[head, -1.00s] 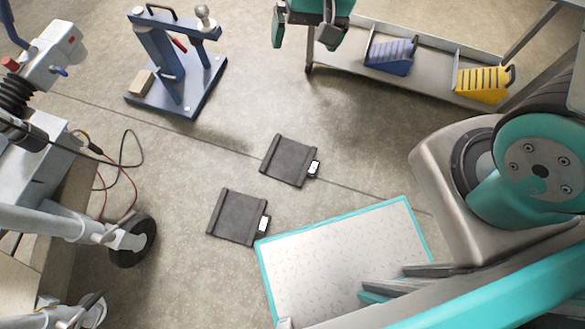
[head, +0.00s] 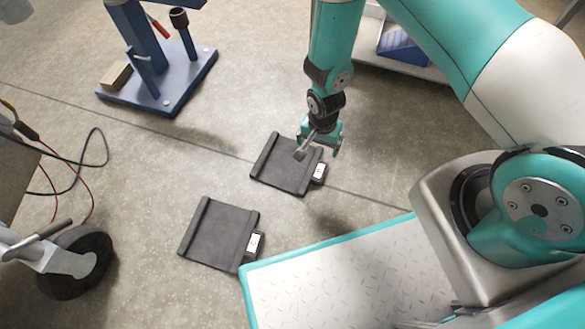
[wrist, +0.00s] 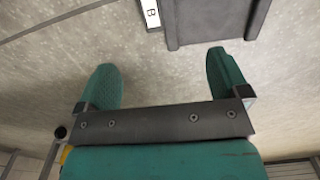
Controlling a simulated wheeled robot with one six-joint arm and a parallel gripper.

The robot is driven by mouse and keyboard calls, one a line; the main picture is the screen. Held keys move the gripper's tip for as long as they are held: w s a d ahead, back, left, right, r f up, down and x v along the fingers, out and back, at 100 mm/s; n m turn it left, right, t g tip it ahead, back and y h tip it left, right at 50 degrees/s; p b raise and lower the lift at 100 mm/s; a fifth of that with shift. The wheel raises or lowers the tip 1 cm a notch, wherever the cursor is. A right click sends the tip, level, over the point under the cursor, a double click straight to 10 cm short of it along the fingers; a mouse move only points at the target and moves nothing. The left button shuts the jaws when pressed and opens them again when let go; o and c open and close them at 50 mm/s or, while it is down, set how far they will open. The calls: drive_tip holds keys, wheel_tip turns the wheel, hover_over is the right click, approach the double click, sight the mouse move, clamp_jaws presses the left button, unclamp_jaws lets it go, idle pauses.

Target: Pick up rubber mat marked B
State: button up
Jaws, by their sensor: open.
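The rubber mat marked B (head: 282,165) is dark grey with raised edges and lies flat on the floor. Its white tag sits on its right side in the head view; in the wrist view the letter B (wrist: 151,14) is readable beside the mat (wrist: 208,22) at the top edge, where the mat is cut off. My gripper (head: 320,148) is open and empty, over the mat's right edge in the head view. In the wrist view its two teal fingers (wrist: 160,66) are apart, with bare floor between them and the mat beyond the tips.
A second dark mat (head: 220,235) lies nearer, its tag too small to read. A white platform with teal rim (head: 350,275) is at front right. A blue stand (head: 160,85) is at back left. A wheel (head: 75,262) and cables are at left. A shelf holds a blue block (head: 400,45).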

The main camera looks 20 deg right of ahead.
drive_tip(key=b, duration=0.5)
hover_over(316, 170)
wheel_tip(316, 170, down, 9)
drive_tip(key=shift+w+a+f, duration=0.1)
drive_tip(key=shift+w+a, duration=0.05)
wheel_tip(316, 170, down, 5)
drive_tip(key=b, duration=0.5)
drive_tip(key=shift+f, duration=0.15)
drive_tip(key=shift+d, duration=0.2)
drive_tip(key=c, duration=1.3)
